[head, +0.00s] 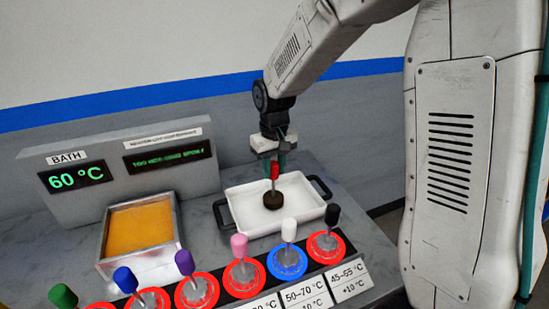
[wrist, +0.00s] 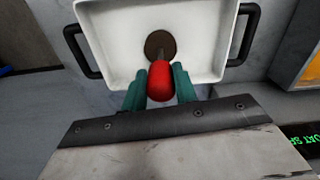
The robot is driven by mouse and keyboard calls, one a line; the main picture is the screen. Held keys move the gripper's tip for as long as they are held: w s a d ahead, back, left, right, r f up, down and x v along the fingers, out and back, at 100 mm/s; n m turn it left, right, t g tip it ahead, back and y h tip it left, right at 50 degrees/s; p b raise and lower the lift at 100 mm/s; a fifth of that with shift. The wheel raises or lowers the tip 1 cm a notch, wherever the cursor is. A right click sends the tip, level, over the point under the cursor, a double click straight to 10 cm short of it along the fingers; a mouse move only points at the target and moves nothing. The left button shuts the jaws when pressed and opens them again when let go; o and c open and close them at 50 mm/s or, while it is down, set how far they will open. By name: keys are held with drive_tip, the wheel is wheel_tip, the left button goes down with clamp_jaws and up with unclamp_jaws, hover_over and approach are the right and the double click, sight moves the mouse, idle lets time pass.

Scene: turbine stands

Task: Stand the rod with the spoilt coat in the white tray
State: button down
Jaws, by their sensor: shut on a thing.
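My gripper (head: 275,158) is shut on the red-capped rod (head: 275,172), and its green fingers also show in the wrist view (wrist: 160,88) on both sides of the red cap (wrist: 160,82). The rod is upright, with a dark brown round lower end (head: 273,201) over the floor of the white tray (head: 245,221). In the wrist view the brown end (wrist: 158,44) shows inside the tray's walls. I cannot tell whether it touches the tray floor. The tray has black handles and holds nothing else that I can see.
A bath of orange liquid (head: 139,224) stands left of the tray, before a panel reading 60 °C (head: 76,177). In front is a row of stands with rods capped black (head: 332,215), white (head: 289,230), pink (head: 239,246), purple (head: 185,262), blue (head: 126,280) and green (head: 63,296).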

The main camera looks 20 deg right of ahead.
drive_tip(key=shift+f, duration=0.65)
drive_tip(key=c, duration=0.9)
unclamp_jaws()
drive_tip(key=shift+o, duration=0.2)
drive_tip(key=shift+r, duration=0.15)
drive_tip(key=shift+r, duration=3.4)
drive_tip(key=shift+s, duration=0.1)
